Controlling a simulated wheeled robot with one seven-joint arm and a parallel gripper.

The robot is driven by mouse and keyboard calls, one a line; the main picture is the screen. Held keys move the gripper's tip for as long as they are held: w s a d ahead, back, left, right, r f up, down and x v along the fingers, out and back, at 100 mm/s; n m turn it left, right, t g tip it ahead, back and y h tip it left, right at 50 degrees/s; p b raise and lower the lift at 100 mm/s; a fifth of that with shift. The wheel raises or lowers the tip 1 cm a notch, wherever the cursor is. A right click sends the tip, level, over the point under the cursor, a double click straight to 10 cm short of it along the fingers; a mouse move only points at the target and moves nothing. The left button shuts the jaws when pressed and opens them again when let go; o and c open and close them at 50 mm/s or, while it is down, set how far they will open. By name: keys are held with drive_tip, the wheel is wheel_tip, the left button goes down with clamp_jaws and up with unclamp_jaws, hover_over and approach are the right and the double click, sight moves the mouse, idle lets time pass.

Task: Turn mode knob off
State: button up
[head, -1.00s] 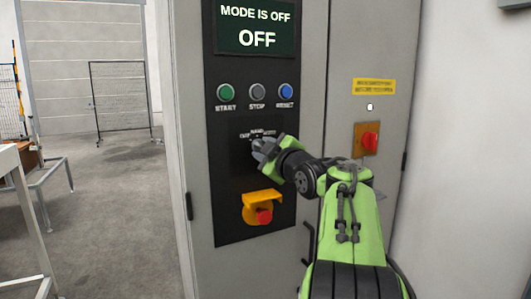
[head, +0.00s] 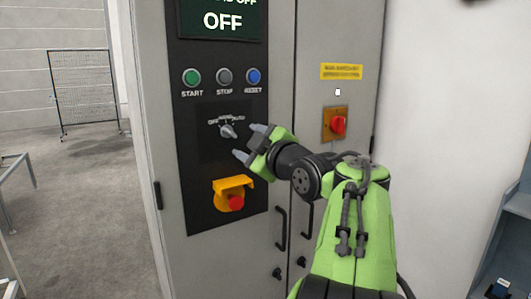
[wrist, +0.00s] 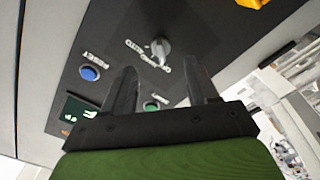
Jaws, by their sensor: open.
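The grey mode knob (head: 228,131) is on the black control panel (head: 190,212), below the button row, with position labels over it. It also shows in the wrist view (wrist: 161,47), ahead of the fingers. The display (head: 222,22) above reads OFF. My gripper (head: 249,143) is open and empty, just right of the knob and apart from it. In the wrist view my gripper (wrist: 160,75) shows its two dark fingers spread, with nothing between the tips. I cannot read the knob's exact pointing.
Green start (head: 191,77), grey stop (head: 224,76) and blue reset (head: 254,76) buttons sit above the knob. A red emergency button (head: 236,202) under a yellow guard is below. A red switch (head: 338,125) is on the right door. Open floor (head: 90,200) lies left.

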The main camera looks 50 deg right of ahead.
drive_tip(key=v, duration=0.7)
drive_tip(key=shift+s, duration=0.35)
drive_tip(key=shift+a, duration=0.1)
